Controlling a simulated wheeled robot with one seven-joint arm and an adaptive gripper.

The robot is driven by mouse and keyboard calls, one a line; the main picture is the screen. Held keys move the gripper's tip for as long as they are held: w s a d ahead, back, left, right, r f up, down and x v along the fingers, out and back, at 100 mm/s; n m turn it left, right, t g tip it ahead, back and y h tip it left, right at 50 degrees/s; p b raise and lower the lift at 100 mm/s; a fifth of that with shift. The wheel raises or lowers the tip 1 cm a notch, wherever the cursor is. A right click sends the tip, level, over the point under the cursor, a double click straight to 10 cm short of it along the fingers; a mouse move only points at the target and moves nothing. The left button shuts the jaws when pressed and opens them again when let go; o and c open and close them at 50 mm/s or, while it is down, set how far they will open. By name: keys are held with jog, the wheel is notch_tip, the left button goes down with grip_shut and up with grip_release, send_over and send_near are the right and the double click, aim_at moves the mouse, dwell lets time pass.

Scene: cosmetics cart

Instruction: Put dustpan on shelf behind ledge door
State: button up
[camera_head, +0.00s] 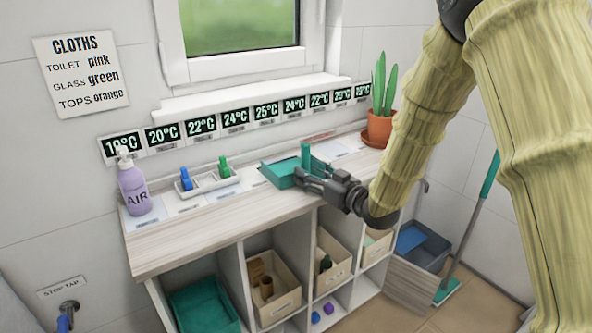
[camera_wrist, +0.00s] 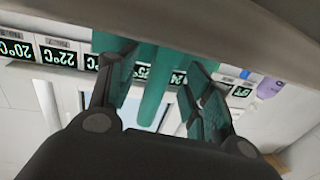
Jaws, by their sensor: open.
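The teal dustpan (camera_head: 280,174) lies on the wooden ledge top (camera_head: 190,228), right of its middle. An upright teal part, seemingly its handle (camera_head: 306,154), rises at its right side. My gripper (camera_head: 303,177) is at the dustpan's near right side. In the wrist view, my gripper (camera_wrist: 155,95) is open, with a teal bar (camera_wrist: 154,88) between its spread fingers; I cannot tell whether either finger touches it. A wooden panel (camera_head: 408,284), seemingly the ledge door, stands out at the unit's right end. The shelf behind it is mostly hidden.
A purple AIR bottle (camera_head: 133,190), a white tray (camera_head: 207,183) with blue and green items, and a potted plant (camera_head: 379,128) stand on the ledge. A grey tub (camera_head: 424,250) and teal-handled broom (camera_head: 470,228) stand at right.

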grip_shut()
dwell(0.4)
